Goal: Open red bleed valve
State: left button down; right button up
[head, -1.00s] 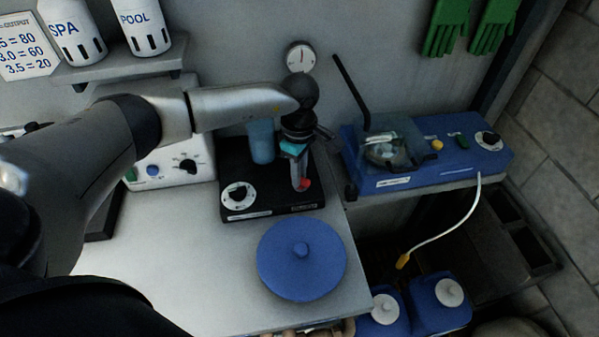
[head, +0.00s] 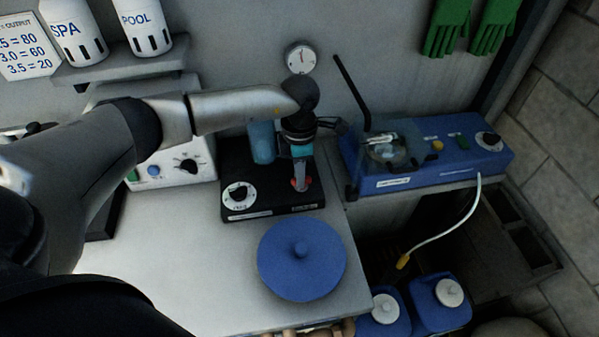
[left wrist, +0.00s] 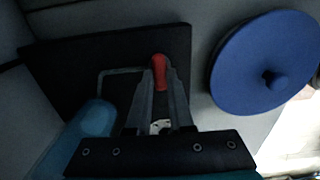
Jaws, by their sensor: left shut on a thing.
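The red bleed valve (head: 300,184) is a small red handle on the black base unit (head: 270,207) in the head view. In the left wrist view the red valve (left wrist: 159,70) shows between the fingertips. My left gripper (head: 301,182) points down at it and is shut on it; the fingers (left wrist: 160,75) hide part of the handle. My right gripper does not show.
A blue round lid (head: 301,261) lies on the bench just in front of the black unit. A blue cylinder (head: 261,142) stands on the unit beside the gripper. A blue device with a clear cover (head: 430,165) is to the right. Bare bench (head: 190,260) lies to the left.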

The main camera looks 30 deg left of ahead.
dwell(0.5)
pick_arm(q)
jog(key=c, duration=0.8)
grip_release()
jog(key=shift+r, duration=0.1)
notch_tip(320, 180, up, 15)
